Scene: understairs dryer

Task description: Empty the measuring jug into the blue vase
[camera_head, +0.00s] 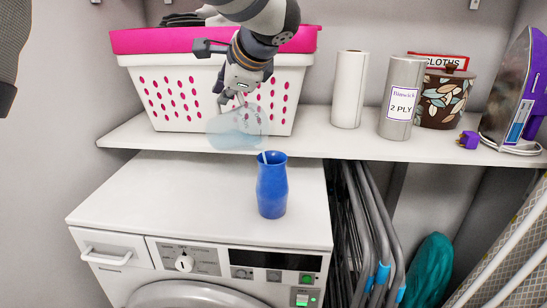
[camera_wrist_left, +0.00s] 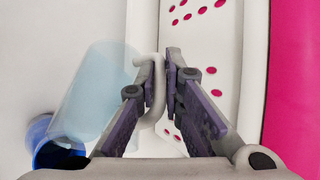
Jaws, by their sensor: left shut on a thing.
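The measuring jug (camera_head: 236,128) is clear and pale blue. It hangs in the air in front of the basket, above and left of the blue vase, and looks tilted. My left gripper (camera_head: 232,98) is shut on its handle. In the left wrist view, the handle sits between the fingers (camera_wrist_left: 162,75) and the jug body (camera_wrist_left: 98,90) extends to the left. The blue vase (camera_head: 272,190) stands upright on the dryer top, with a small pale streak at its mouth. It also shows at the lower left of the wrist view (camera_wrist_left: 45,150). The liquid level cannot be told. My right gripper is out of view.
A white basket with a pink rim (camera_head: 215,40) stands on the shelf (camera_head: 330,142) behind the jug. Two rolls (camera_head: 349,90), a leaf-patterned pot (camera_head: 443,98) and an iron (camera_head: 520,90) stand further right. The dryer top (camera_head: 180,195) is clear left of the vase.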

